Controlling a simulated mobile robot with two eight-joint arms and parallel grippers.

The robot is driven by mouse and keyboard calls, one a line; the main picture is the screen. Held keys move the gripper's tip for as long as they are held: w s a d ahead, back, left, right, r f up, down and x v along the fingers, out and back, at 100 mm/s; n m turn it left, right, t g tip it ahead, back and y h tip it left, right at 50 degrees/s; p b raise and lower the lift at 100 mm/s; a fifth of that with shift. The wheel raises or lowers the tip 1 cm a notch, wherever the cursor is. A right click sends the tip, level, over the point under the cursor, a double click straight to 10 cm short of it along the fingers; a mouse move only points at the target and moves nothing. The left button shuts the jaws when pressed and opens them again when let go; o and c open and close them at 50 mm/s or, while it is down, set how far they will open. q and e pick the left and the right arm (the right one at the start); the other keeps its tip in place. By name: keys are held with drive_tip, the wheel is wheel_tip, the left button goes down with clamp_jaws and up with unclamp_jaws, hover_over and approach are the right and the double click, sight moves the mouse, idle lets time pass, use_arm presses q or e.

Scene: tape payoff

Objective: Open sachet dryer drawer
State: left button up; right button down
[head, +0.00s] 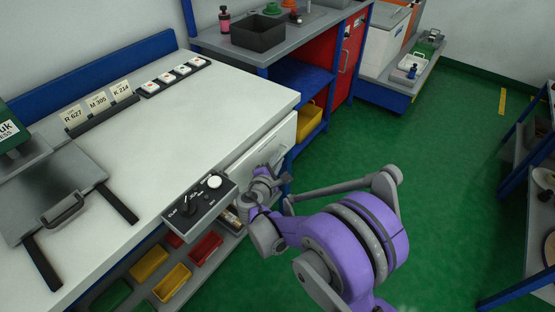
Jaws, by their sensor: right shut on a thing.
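A white drawer front (285,132) sits under the right end of the white worktop (225,100). A grey bar handle (272,154) on it is partly hidden by my right gripper. My right gripper (281,172) is at this handle, with its jaws shut on it; the fingertips are small and the exact contact is hard to see. My purple right arm reaches in from the lower right. How far the drawer stands out from the bench cannot be told. My left gripper is not in view.
A grey control box (200,204) with a white knob sits at the worktop's front edge, close left of my right gripper. Yellow and red bins (172,282) stand on a shelf below. Green floor (430,170) is open to the right, with a blue-framed rack (520,290) at the far right.

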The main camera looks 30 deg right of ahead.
drive_tip(key=shift+s, duration=0.1)
idle(0.7)
drive_tip(key=s+d, duration=0.3)
drive_tip(key=s, duration=0.5)
drive_tip(key=s+d, duration=0.4)
drive_tip(key=s, duration=0.5)
drive_tip(key=shift+s+d, duration=0.15)
drive_tip(key=shift+s, duration=0.15)
drive_tip(key=c, duration=0.9)
unclamp_jaws()
drive_tip(key=p+v, duration=0.1)
drive_tip(key=v, duration=0.9)
drive_tip(key=shift+s+a+r, duration=0.1)
drive_tip(key=shift+s+a, duration=0.15)
drive_tip(key=shift+a, duration=0.05)
